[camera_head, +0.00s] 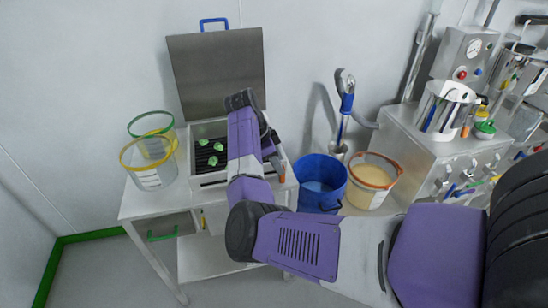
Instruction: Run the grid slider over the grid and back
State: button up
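The grid (208,166) is a dark slatted panel inside an open steel box (208,184) on a white table. Several green lumps (213,161) lie on its left part. The box's steel lid (200,75) stands open behind it, with a blue handle (213,23) on top. My arm crosses the right part of the box and hides much of the grid. My gripper (274,160) is mostly hidden behind my wrist, over the box's right side. Its fingers cannot be made out. I cannot identify the grid slider; a small orange part (283,173) shows at the box's right edge.
Two clear tubs, one yellow-rimmed (148,178) and one green-rimmed (152,125), stand left of the box. A blue bucket (320,184) and an orange-rimmed bucket (372,180) stand to its right. A steel cabinet (430,150) with equipment is at right. Floor at lower left is clear.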

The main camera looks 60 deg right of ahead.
jog(key=shift+p+x, duration=0.3)
jog(key=shift+x, duration=2.15)
grip_shut()
jog(key=shift+w, duration=0.1)
jog(key=shift+w+a+b, duration=0.9)
jog(key=shift+w+a, duration=0.6)
jog(key=shift+w, duration=0.25)
jog(key=shift+w+a+b, duration=0.9)
jog(key=shift+w+a, duration=0.65)
jog(key=shift+w, duration=0.25)
jog(key=shift+w+a+b, duration=0.9)
jog(key=shift+w+a, duration=0.6)
jog(key=shift+w, duration=0.25)
